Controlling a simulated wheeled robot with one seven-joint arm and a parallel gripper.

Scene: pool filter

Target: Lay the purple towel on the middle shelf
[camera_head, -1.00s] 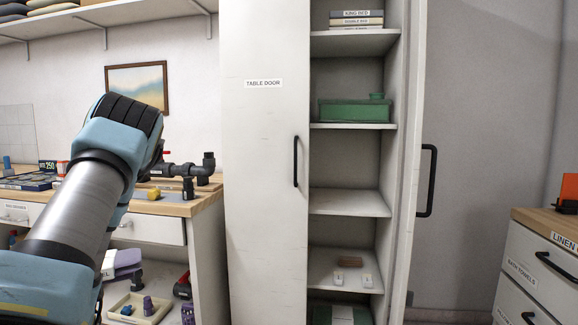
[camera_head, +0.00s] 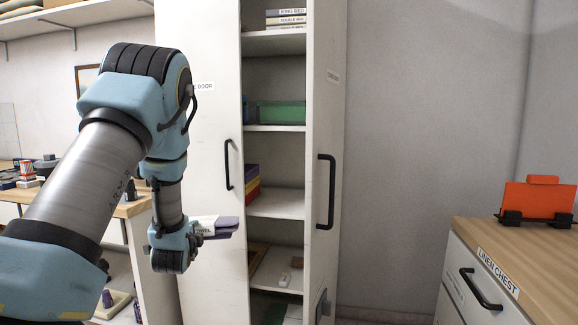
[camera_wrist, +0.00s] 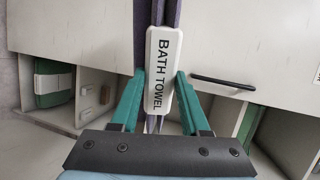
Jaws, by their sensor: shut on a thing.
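A purple folded towel (camera_head: 226,225) with a white tag is held at the end of my arm, in front of the cabinet's left door. My gripper (camera_wrist: 161,92) is shut on the white tag (camera_wrist: 160,72) reading "BATH TOWEL", with one teal finger on each side. The purple towel (camera_wrist: 141,30) extends past the tag in the wrist view, running out at the top edge. The cabinet's mid-height shelf (camera_head: 280,207) is bare at its right; a red, yellow and purple stack (camera_head: 253,185) shows at its left, partly hidden by the door.
The left door (camera_head: 205,130) covers the cabinet's left part; the right door (camera_head: 327,130) stands open. A green box (camera_head: 281,112) sits one shelf above, small white items (camera_head: 284,279) one below. A linen chest (camera_head: 510,245) is at right, with clear space between.

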